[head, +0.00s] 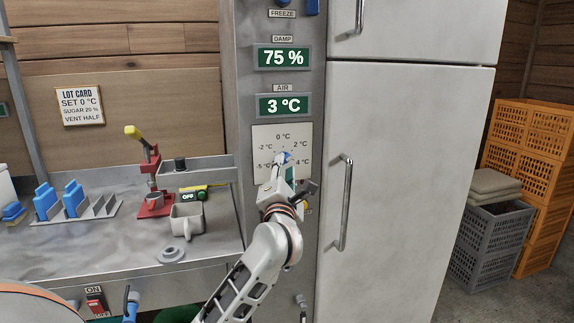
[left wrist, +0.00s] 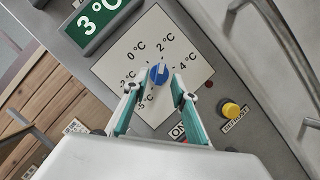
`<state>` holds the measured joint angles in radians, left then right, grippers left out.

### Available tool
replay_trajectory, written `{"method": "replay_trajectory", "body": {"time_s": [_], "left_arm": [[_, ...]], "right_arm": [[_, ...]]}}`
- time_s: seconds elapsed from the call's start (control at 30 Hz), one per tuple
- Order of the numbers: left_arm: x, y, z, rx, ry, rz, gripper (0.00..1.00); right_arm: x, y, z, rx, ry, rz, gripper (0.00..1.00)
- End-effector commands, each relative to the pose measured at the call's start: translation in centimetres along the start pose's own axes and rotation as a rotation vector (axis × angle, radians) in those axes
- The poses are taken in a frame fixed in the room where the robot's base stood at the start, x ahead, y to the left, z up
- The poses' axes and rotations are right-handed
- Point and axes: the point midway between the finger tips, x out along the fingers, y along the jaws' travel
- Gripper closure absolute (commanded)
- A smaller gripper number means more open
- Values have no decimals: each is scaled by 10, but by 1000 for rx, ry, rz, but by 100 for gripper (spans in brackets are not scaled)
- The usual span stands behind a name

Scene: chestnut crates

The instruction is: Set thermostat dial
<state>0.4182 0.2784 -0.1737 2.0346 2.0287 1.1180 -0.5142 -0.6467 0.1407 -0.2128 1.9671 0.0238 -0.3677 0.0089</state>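The thermostat dial is a blue knob (left wrist: 158,75) on a white scale plate (head: 262,138) marked -5, -2, 0, 2 and 4 °C. In the left wrist view its white mark seems to point toward 2 °C. My left gripper (head: 284,170) is at the plate, partly covering the knob in the head view. In the left wrist view its fingers (left wrist: 155,83) are apart, one on each side of the knob; I cannot tell whether they touch it. The AIR display (head: 283,105) above reads 3 °C. The lot card (head: 79,106) says SET 0 °C. My right gripper is not in view.
The DAMP display (head: 283,58) reads 75 %. A yellow button (left wrist: 230,110) sits beside the plate. A door handle (head: 343,203) stands out right of my gripper. A mug (head: 187,223) and red press (head: 150,190) stand on the left counter. Orange crates (head: 543,185) are far right.

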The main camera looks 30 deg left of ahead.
Motion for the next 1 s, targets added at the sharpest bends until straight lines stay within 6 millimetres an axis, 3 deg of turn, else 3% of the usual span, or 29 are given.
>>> {"method": "replay_trajectory", "body": {"time_s": [0.2,0.5,0.53,0.63,1.0], "left_arm": [[21,0,0,1,1,1,74],[24,0,0,0,0,1,74],[24,0,0,0,0,1,76],[24,0,0,1,0,1,100],[24,-2,-1,-32,0,14,100]], "right_arm": [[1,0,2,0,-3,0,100],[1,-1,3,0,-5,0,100],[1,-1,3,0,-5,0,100],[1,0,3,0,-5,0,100],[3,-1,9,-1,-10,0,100]]}}
